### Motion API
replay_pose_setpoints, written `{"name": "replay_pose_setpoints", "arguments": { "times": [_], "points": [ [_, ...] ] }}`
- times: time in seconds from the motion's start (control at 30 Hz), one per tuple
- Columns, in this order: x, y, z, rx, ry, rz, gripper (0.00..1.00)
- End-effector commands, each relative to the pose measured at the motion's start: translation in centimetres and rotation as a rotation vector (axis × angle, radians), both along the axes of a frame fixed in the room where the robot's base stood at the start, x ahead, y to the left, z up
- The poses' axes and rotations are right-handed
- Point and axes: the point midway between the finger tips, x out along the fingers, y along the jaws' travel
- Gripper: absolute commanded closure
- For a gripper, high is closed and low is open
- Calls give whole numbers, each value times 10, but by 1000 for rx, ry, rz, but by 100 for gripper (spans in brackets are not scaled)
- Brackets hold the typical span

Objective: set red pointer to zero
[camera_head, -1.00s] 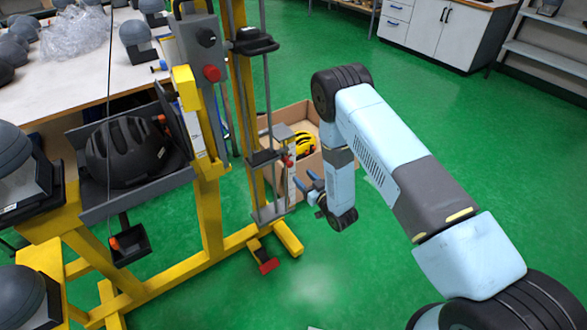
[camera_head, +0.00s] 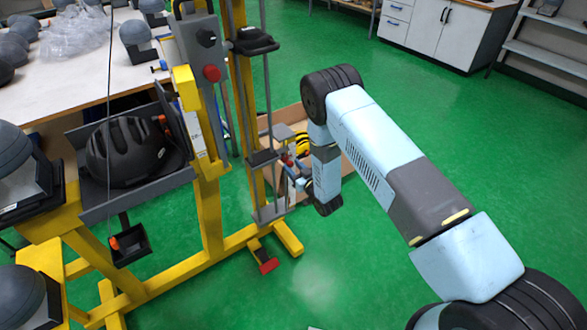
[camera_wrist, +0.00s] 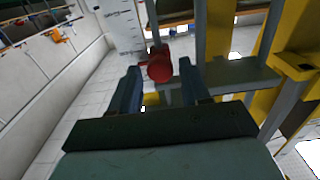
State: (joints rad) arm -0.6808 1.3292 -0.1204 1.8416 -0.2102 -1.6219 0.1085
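The red pointer shows as a small red knob (camera_head: 288,161) on the slim grey upright of the drop tower (camera_head: 268,211). In the wrist view the red knob (camera_wrist: 160,68) lies between the tips of my gripper's blue fingers. My gripper (camera_head: 297,178) is beside the upright, at about the knob's height. In the wrist view my gripper (camera_wrist: 160,80) is open, with a gap on either side of the knob; I cannot tell whether a finger touches it. A white marked scale (camera_wrist: 122,28) stands behind. Its numbers are too small to read.
An open cardboard box (camera_head: 329,160) with a yellow and black helmet (camera_head: 302,142) sits behind my gripper. The yellow frame (camera_head: 208,215) holds a tray with a black helmet (camera_head: 127,152) at left. A red pedal (camera_head: 268,265) is at the frame's foot. The green floor to the right is clear.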

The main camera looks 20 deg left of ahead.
Motion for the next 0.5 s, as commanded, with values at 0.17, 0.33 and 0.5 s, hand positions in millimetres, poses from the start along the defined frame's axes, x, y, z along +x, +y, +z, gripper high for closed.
{"name": "replay_pose_setpoints", "arguments": {
  "times": [0.17,0.33,0.5],
  "points": [
    [0,0,0,0,0,0,71],
    [0,0,0,0,0,0,88],
    [0,0,0,0,0,0,100]
  ]
}}
